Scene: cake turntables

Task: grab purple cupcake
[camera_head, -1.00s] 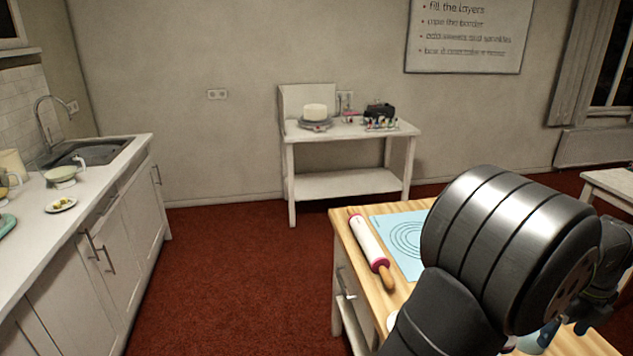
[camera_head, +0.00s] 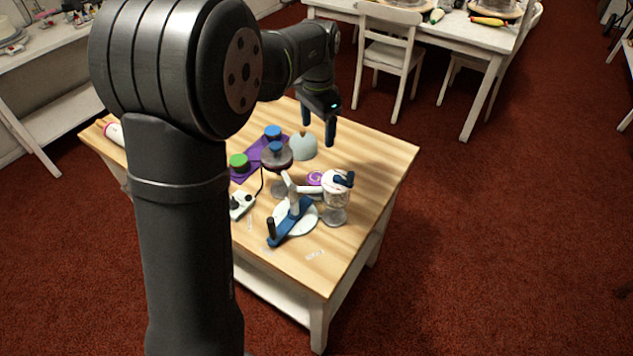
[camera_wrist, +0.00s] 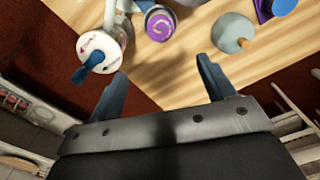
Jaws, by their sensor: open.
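A small round purple thing with a pale swirl on top, which looks like the purple cupcake (camera_head: 315,178), sits on the wooden table (camera_head: 385,150) beside a clear jar (camera_head: 336,197). It is partly hidden in the head view. In the wrist view the purple cupcake (camera_wrist: 160,24) shows near the top, between the jar (camera_wrist: 100,45) and a pale teal dome (camera_wrist: 231,33). My gripper (camera_head: 318,128) hangs above the table's far side, beyond the cupcake and near the dome. In the wrist view my gripper (camera_wrist: 162,72) is open and nothing is between its fingers.
The jar has a white top with a blue part. A blue-and-white device (camera_head: 293,216) stands in front of the cupcake. A grey stand (camera_head: 276,158), a green-topped item (camera_head: 239,161) and a white controller (camera_head: 241,205) with a cable are to the left. The table's right side is clear.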

